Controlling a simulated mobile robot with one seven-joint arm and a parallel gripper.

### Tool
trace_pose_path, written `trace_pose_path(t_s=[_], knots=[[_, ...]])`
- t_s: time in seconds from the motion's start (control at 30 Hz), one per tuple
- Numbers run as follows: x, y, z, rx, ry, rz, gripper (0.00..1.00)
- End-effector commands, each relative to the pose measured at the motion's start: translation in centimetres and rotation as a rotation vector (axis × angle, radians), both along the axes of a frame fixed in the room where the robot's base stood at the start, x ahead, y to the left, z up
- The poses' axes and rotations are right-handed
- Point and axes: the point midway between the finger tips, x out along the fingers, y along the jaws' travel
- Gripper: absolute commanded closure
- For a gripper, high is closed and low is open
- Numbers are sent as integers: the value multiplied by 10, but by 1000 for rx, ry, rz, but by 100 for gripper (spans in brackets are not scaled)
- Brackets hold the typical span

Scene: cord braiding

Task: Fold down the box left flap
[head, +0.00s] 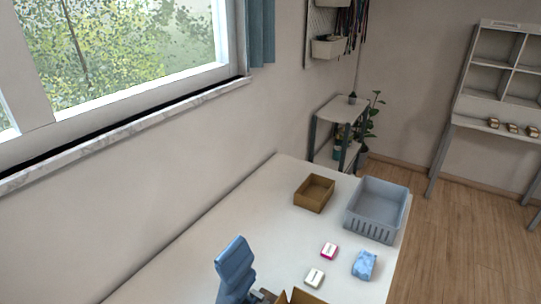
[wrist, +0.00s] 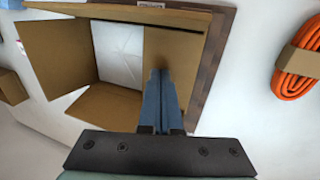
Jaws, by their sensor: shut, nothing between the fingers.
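The brown cardboard box (head: 300,297) shows only in part at the bottom edge of the head view, beside my blue arm. In the wrist view the open box (wrist: 175,60) fills the upper middle, with white material (wrist: 120,52) inside. Flaps show at the picture's left (wrist: 57,52) and bottom (wrist: 105,102), both standing out from the opening. Which one is the box's left flap I cannot tell. My gripper (wrist: 163,72) is shut and empty, with its fingertips in front of the box's right part in the picture. Whether it touches the cardboard is unclear.
An orange cord coil (wrist: 298,72) with a cardboard sleeve lies right of the box. On the white table (head: 240,215) are a brown tray (head: 314,194), a grey-blue basket (head: 376,210), a blue packet (head: 364,265) and two small boxes (head: 329,251). The table's middle is clear.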

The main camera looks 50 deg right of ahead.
Motion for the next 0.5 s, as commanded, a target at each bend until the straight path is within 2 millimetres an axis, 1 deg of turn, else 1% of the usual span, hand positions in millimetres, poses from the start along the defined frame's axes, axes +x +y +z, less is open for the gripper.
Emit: trace_pose_path(t_s=[0.03,0.5], knots=[[0,-1,-5,0,0,-1,100],[-1,3,10,1,1,0,100]])
